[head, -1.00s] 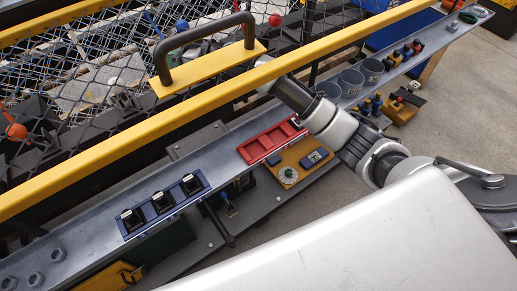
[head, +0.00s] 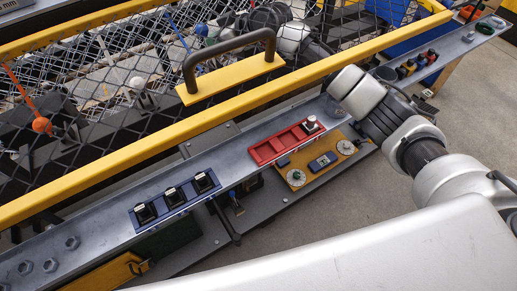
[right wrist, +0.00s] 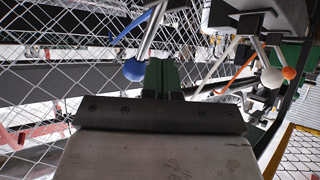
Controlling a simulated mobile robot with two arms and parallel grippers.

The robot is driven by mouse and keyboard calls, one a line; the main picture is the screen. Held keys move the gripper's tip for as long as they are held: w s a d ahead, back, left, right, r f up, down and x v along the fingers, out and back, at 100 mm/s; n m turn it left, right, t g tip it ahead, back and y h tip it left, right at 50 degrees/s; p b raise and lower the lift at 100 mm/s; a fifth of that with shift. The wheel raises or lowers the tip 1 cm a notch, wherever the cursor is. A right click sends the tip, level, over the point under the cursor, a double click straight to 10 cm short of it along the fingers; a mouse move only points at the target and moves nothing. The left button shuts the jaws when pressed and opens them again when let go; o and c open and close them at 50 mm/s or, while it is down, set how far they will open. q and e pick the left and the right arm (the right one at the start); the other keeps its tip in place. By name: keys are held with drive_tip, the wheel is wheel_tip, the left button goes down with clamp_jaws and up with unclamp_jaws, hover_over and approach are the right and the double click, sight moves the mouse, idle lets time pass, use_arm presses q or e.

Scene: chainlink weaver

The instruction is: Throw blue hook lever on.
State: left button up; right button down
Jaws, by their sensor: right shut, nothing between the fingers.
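The blue ball of the blue lever (head: 201,29) shows behind the wire mesh at the top of the head view. In the right wrist view the blue ball (right wrist: 134,70), on a pale rod, is just left of my right gripper (right wrist: 160,64). The green fingers are shut with nothing between them. The ball looks close beside the fingers; I cannot tell whether they touch. In the head view my right arm passes behind the yellow rail and its far end is partly hidden by mesh. My left gripper is not in view.
A white ball lever (head: 137,83) and an orange ball lever (head: 41,125) stand behind the mesh. The yellow rail (head: 130,150) and black handle (head: 190,75) are in front. The grey ledge holds a red tray (head: 268,151) and blue switch panel (head: 175,203).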

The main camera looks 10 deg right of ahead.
drive_tip(key=shift+w+a+f+b, duration=0.2)
drive_tip(key=shift+a+f, duration=0.05)
drive_tip(key=shift+f, duration=0.15)
drive_tip(key=shift+w+a+f+b, duration=0.15)
drive_tip(key=shift+a+f+b, duration=0.1)
drive_tip(key=shift+f, duration=0.1)
drive_tip(key=s+n+t+y+b, duration=0.1)
drive_tip(key=b, duration=0.2)
drive_tip(key=s+d+f+t+y+b, duration=0.1)
drive_tip(key=t+b, duration=0.1)
drive_tip(key=b, duration=0.1)
drive_tip(key=s+n+t+y+b, duration=0.1)
drive_tip(key=s+t+y+b, duration=0.1)
drive_tip(key=b, duration=0.1)
drive_tip(key=shift+d+f+n+b, duration=0.15)
drive_tip(key=shift+f+n+b, duration=0.15)
drive_tip(key=b+v, duration=0.2)
drive_tip(key=v, duration=0.9)
drive_tip(key=s+a+f+m+g+h, duration=0.1)
drive_tip(key=s+f+h, duration=0.1)
drive_tip(key=s+f, duration=0.3)
drive_tip(key=s+a+f+m+g+h, duration=0.1)
drive_tip(key=s+f, duration=0.4)
drive_tip(key=f, duration=0.6)
drive_tip(key=shift+a+f+m+g+h+p, duration=0.35)
drive_tip(key=shift+a+m+h, duration=0.3)
drive_tip(key=shift+h, duration=0.25)
drive_tip(key=shift+s+f, duration=0.1)
drive_tip(key=shift+s, duration=0.05)
